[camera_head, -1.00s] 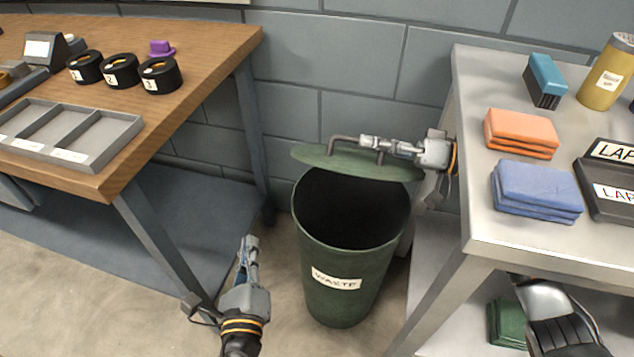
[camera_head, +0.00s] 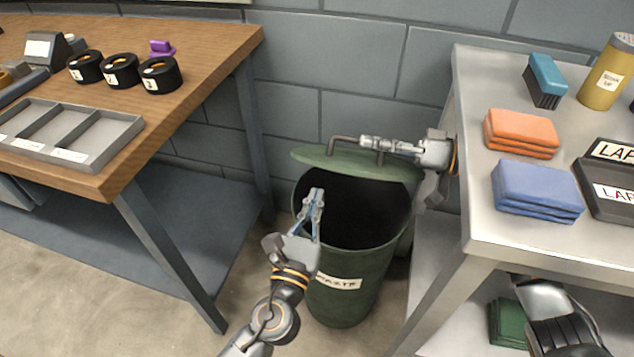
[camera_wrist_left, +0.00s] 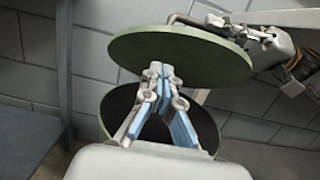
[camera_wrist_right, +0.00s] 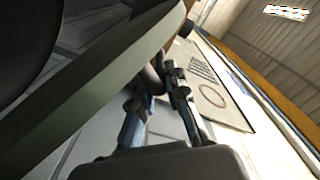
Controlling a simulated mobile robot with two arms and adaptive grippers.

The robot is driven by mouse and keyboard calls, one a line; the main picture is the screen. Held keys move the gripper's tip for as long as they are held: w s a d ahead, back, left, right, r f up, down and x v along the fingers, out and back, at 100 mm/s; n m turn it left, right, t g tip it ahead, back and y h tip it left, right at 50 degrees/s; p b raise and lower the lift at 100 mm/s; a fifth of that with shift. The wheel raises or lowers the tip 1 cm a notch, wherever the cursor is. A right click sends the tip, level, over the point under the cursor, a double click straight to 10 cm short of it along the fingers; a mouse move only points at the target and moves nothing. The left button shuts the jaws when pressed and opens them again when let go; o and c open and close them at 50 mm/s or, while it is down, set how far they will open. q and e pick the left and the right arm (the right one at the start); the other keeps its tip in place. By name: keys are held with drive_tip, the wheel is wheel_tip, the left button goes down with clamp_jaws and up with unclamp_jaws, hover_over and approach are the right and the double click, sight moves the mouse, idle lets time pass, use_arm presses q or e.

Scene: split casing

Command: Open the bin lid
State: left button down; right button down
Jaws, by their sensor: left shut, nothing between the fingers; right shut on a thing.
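The dark green waste bin (camera_head: 350,305) stands on the floor between two tables, its dark mouth largely uncovered. Its round green lid (camera_head: 312,157) is raised above the back of the mouth and also shows in the left wrist view (camera_wrist_left: 180,50). My right gripper (camera_head: 368,141) is shut on the lid's bar handle (camera_head: 338,138); the right wrist view shows its fingers (camera_wrist_right: 165,85) beside the lid's edge. My left gripper (camera_head: 314,195) is shut and empty, over the front left of the bin's mouth, below the lid.
A wooden table (camera_head: 210,60) at left carries a grey compartment tray (camera_head: 88,140) and several black cups. A block wall is close behind the bin.

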sight(321, 166)
use_arm(q)
drive_tip(key=shift+w+d+r, duration=0.15)
drive_tip(key=shift+w+r, duration=0.35)
drive_tip(key=shift+r, duration=0.3)
drive_tip(key=shift+w+d+r, duration=0.15)
drive_tip(key=shift+w+r, duration=0.35)
drive_tip(key=shift+r, duration=0.3)
drive_tip(key=shift+w+r, duration=0.45)
drive_tip(key=shift+r, duration=0.35)
drive_tip(key=shift+w+r, duration=0.15)
drive_tip(key=shift+r, duration=0.1)
use_arm(e)
drive_tip(key=shift+s+a+f, duration=0.1)
drive_tip(key=shift+a+f, duration=0.1)
drive_tip(key=shift+f, duration=0.05)
use_arm(q)
drive_tip(key=shift+d, duration=0.1)
use_arm(e)
drive_tip(key=c, duration=1.4)
unclamp_jaws()
drive_tip(key=shift+d, duration=0.15)
